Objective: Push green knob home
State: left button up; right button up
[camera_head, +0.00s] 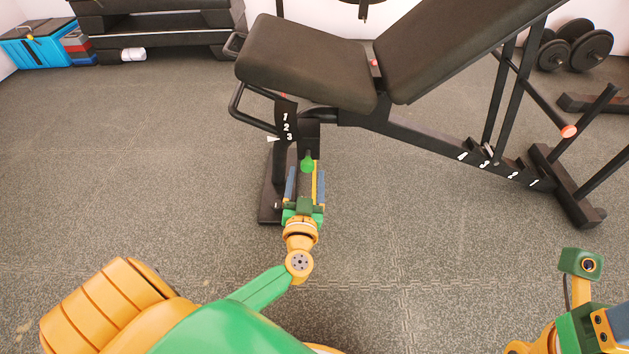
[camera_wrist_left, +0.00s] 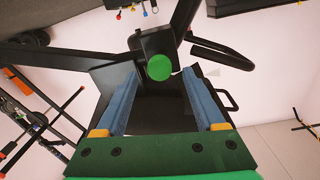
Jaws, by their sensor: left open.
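The green knob (camera_head: 307,163) sits on the black post under the seat end of the weight bench (camera_head: 306,66). In the left wrist view the knob (camera_wrist_left: 159,67) is a round green disc seen face on, on a dark block. My left gripper (camera_head: 306,176) is open, its two blue fingers pointing at the knob. In the left wrist view the left gripper's fingertips (camera_wrist_left: 162,74) lie to either side of the knob in the picture. I cannot tell whether they touch it. The knob's shaft is hidden.
The bench's black foot (camera_head: 270,199) stands beside the left gripper. A black handle loop (camera_head: 248,108) is left of the post. Dumbbells (camera_head: 575,46) are at the back right and a blue box (camera_head: 35,45) at the back left. The floor in front is clear. Part of my right arm shows bottom right.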

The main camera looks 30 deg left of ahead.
aim_at(308, 163)
pick_arm(q)
jog(key=shift+w+a+f+b, duration=0.2)
jog(key=shift+w+a+b, duration=0.15)
jog(key=shift+w, duration=0.35)
jog(key=shift+w+a+r, duration=0.2)
jog(key=shift+w+a, duration=0.1)
jog(key=shift+w, duration=0.2)
grip_shut()
dwell(0.4)
